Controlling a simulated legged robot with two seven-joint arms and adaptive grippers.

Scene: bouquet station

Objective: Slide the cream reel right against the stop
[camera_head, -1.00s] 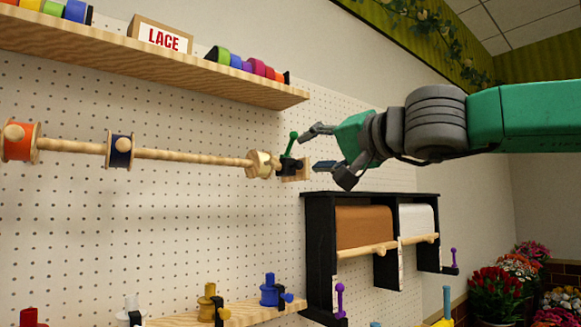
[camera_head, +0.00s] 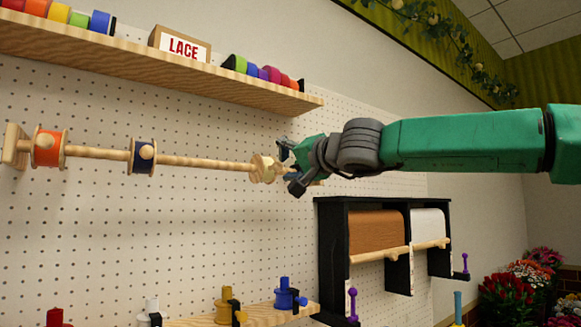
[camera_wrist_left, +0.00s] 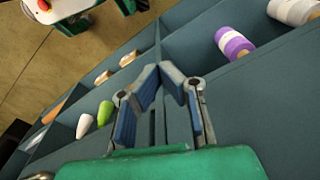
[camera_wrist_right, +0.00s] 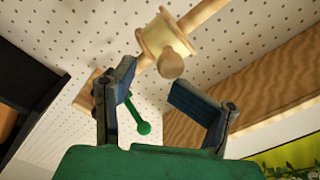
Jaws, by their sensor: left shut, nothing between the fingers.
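The cream reel (camera_head: 264,168) is on the wooden rod (camera_head: 205,163) at its right end. In the right wrist view the reel (camera_wrist_right: 163,40), with its round wooden knob, is beyond my fingertips. My right gripper (camera_head: 285,165) is just right of the reel and covers the stop in the head view. In the right wrist view my right gripper (camera_wrist_right: 152,80) is open, with the green-handled stop (camera_wrist_right: 137,115) showing between its fingers. I cannot tell whether a finger touches the reel or stop. My left gripper (camera_wrist_left: 162,72) is shut and empty, seen only in its wrist view.
An orange reel (camera_head: 48,148) and a navy reel (camera_head: 142,156) are farther left on the rod. A wooden shelf (camera_head: 200,82) with ribbons and a lace box runs above. A black paper-roll holder (camera_head: 330,240) is below right. Left gripper is above blue-grey bins (camera_wrist_left: 255,95).

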